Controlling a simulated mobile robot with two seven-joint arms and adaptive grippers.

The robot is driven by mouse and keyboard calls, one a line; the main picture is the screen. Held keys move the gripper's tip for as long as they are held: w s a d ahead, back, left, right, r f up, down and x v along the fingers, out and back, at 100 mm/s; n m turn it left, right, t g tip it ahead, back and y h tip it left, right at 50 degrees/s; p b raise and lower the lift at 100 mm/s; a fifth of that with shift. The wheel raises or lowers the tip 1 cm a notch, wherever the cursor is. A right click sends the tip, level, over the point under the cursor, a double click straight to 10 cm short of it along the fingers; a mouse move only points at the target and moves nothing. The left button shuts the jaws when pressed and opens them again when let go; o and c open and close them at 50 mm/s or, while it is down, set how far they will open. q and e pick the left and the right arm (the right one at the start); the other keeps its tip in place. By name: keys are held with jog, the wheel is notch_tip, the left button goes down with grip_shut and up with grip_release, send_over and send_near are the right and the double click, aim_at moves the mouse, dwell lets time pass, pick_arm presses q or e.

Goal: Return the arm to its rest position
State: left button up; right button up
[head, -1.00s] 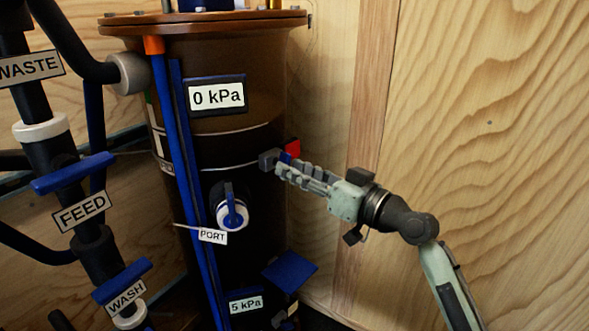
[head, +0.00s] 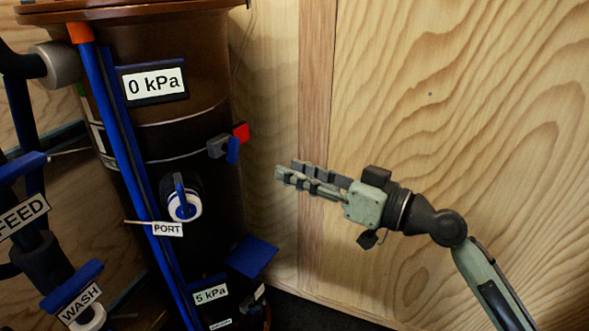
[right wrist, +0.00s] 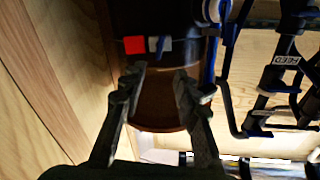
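My right arm comes in from the lower right in the head view. Its gripper (head: 284,172) points left and sits in the air to the right of the dark brown filter vessel (head: 185,125), apart from it. In the right wrist view the two fingers of the gripper (right wrist: 160,80) stand apart with nothing between them, so it is open and empty. Beyond the fingertips is a small fitting with a red block (right wrist: 134,45) and a grey block (right wrist: 155,44). The red block also shows in the head view (head: 241,132) on the vessel's right side. My left gripper is not in view.
A white port with a blue handle (head: 183,199) is on the vessel's front, under a 0 kPa display (head: 153,83). FEED (head: 22,217) and WASH (head: 80,303) pipework stands at left. A wooden wall (head: 480,120) is behind my arm. Free air lies between gripper and vessel.

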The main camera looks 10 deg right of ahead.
jog(key=s+d+f+m+g+h, duration=0.1)
jog(key=s+d+f+h, duration=0.15)
jog(key=f, duration=0.65)
jog(key=s+d+f+m+g+h, duration=0.1)
jog(key=d+f+g+h, duration=0.15)
jog(key=f, duration=0.55)
jog(key=s+d+f+m+g+h, duration=0.1)
jog(key=s+d+f+h, duration=0.15)
jog(key=f, duration=0.65)
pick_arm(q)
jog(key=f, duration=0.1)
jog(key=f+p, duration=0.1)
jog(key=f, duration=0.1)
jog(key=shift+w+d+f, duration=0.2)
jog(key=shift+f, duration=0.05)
pick_arm(e)
jog(key=s+d+f+g+h, duration=0.2)
jog(key=s+d+f+h, duration=0.1)
jog(key=s+f, duration=0.4)
jog(key=s+d+f+m+g+h, duration=0.1)
jog(key=s+d+f+g+h, duration=0.2)
jog(key=s+d+f, duration=0.3)
notch_tip(320, 180, down, 2)
jog(key=s+h, duration=0.1)
jog(key=s, duration=0.1)
jog(key=shift+s+d+f+m, duration=0.15)
jog(key=shift+s+d+m, duration=0.15)
jog(key=shift+s, duration=0.1)
